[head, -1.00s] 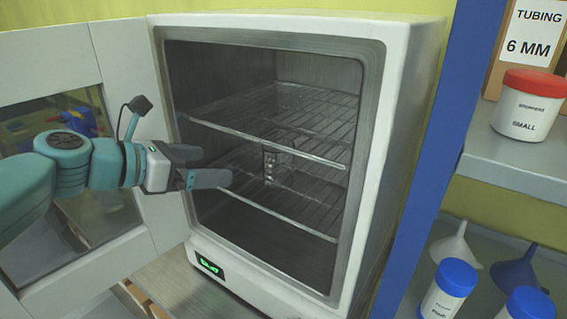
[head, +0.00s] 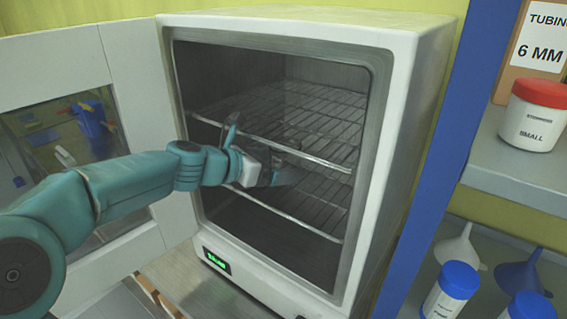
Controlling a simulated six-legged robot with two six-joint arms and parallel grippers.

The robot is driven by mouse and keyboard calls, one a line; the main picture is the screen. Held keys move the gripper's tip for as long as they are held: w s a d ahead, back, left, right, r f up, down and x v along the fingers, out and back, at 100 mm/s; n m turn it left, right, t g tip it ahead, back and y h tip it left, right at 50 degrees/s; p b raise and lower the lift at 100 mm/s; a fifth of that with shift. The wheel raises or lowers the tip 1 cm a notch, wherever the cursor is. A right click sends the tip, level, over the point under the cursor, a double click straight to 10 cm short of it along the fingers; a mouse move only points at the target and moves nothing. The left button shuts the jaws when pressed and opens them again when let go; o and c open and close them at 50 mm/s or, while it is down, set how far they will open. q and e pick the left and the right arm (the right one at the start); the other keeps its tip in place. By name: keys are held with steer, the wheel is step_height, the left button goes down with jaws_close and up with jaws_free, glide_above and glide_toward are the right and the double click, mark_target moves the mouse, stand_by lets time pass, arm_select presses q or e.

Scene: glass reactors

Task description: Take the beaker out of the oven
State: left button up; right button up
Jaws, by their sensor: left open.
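The oven (head: 405,130) stands with its door (head: 60,60) swung open to the left. Inside are an upper wire rack (head: 325,125) and a lower wire rack (head: 320,205). The clear glass beaker stood on the lower rack in the earlier view; now my gripper and forearm cover its place, and I cannot make it out clearly. My left gripper (head: 283,178) is inside the oven opening, between the two racks, with its jaws open. I cannot tell whether the beaker is between the fingers. My right gripper is not in view.
A blue post (head: 425,150) stands right of the oven. Beyond it, a shelf (head: 510,172) holds a red-lidded jar (head: 537,115) and a tubing box (head: 510,75). Blue-capped bottles (head: 452,290) and funnels are below. The open door bounds the left side.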

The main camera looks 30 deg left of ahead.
arm_select(q)
steer(key=shift+w+d+f, duration=0.2)
steer(key=shift+w+d, duration=0.15)
steer(key=shift+w, duration=0.1)
steer(key=shift+s+a+r, duration=0.1)
steer(key=shift+s+a, duration=0.05)
steer(key=shift+s, duration=0.1)
steer(key=c, duration=1.1)
steer(key=shift+w, duration=0.2)
